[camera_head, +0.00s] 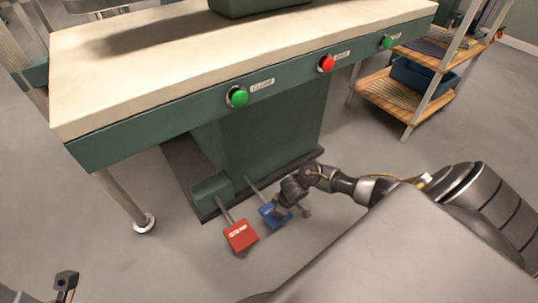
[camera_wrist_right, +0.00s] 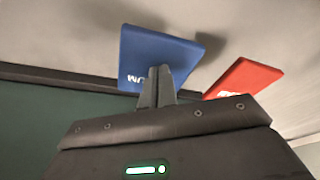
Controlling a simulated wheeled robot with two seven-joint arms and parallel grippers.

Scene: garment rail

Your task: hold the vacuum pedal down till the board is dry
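The blue vacuum pedal (camera_head: 268,213) sits low at the front of the machine base, right of the red pedal marked STEAM (camera_head: 241,236). My right gripper (camera_head: 281,209) is down at the blue pedal. In the right wrist view the blue pedal (camera_wrist_right: 160,52) shows part of its lettering, upside down, and the red pedal (camera_wrist_right: 243,78) is to its right. The right fingers (camera_wrist_right: 158,84) are together and empty, with their tips over the blue pedal. Whether they touch or press it I cannot tell. My left gripper (camera_head: 66,281) shows at the lower left corner; its finger state is unclear.
The cream-topped board (camera_head: 150,60) stands above the pedals, its green front edge carrying a green button (camera_head: 237,96), a red button (camera_head: 326,63) and another green button (camera_head: 385,42). A wooden shelf rack (camera_head: 395,95) with a blue bin (camera_head: 420,78) stands right. The left floor is clear.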

